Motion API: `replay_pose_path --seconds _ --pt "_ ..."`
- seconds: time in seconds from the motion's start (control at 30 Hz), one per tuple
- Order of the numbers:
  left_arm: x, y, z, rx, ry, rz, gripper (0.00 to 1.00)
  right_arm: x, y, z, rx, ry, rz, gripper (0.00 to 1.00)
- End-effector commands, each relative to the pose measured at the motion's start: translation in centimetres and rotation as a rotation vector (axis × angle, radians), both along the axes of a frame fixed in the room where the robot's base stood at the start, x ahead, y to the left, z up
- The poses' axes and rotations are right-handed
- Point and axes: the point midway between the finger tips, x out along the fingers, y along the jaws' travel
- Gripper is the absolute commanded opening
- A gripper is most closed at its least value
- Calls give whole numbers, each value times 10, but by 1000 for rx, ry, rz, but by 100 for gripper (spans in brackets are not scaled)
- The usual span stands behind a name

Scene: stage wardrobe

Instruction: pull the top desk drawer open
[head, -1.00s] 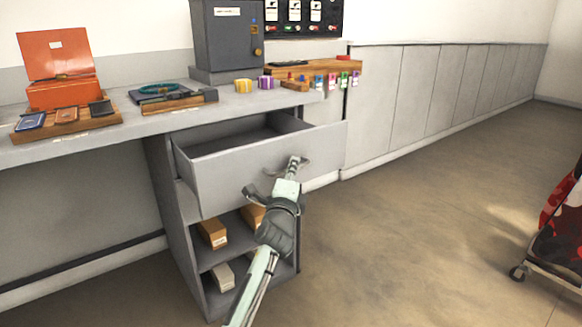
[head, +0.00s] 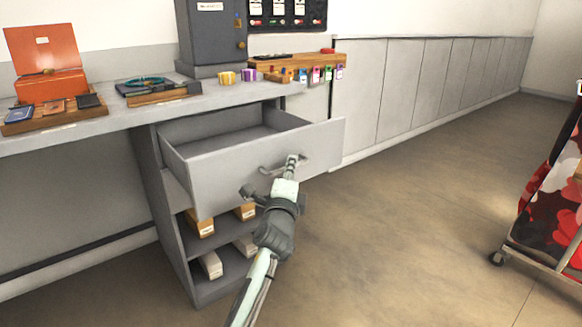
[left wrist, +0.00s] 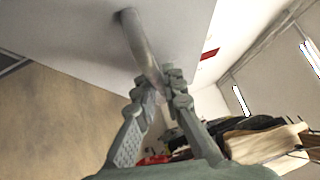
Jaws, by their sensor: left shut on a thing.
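The top desk drawer (head: 235,165) is grey and stands well out from the desk; its inside shows and looks empty. Its bar handle (head: 305,160) is on the front panel. My left gripper (head: 290,168) is at the handle, shut on it. In the left wrist view the fingers (left wrist: 160,88) close around the handle bar (left wrist: 140,45), with the drawer front behind it. My right gripper is not in view.
The desk top (head: 225,97) carries an orange box (head: 47,68), a grey cabinet (head: 212,38) and small items. Open shelves below hold several small boxes (head: 210,264). A wheeled rack with red cloth (head: 550,225) stands at right. The floor between is clear.

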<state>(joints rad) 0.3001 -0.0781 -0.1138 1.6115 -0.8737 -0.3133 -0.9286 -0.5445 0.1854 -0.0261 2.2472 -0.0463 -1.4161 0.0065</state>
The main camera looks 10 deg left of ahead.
Motion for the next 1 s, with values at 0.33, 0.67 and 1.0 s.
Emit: replay_pose_path --seconds 0.33,0.67,1.0 --pt "0 1 0 0 1 1 31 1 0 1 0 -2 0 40" --pt "-13 -1 -3 0 2 0 31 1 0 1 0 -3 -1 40" --pt "-83 -9 -13 -1 3 0 31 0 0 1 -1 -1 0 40"
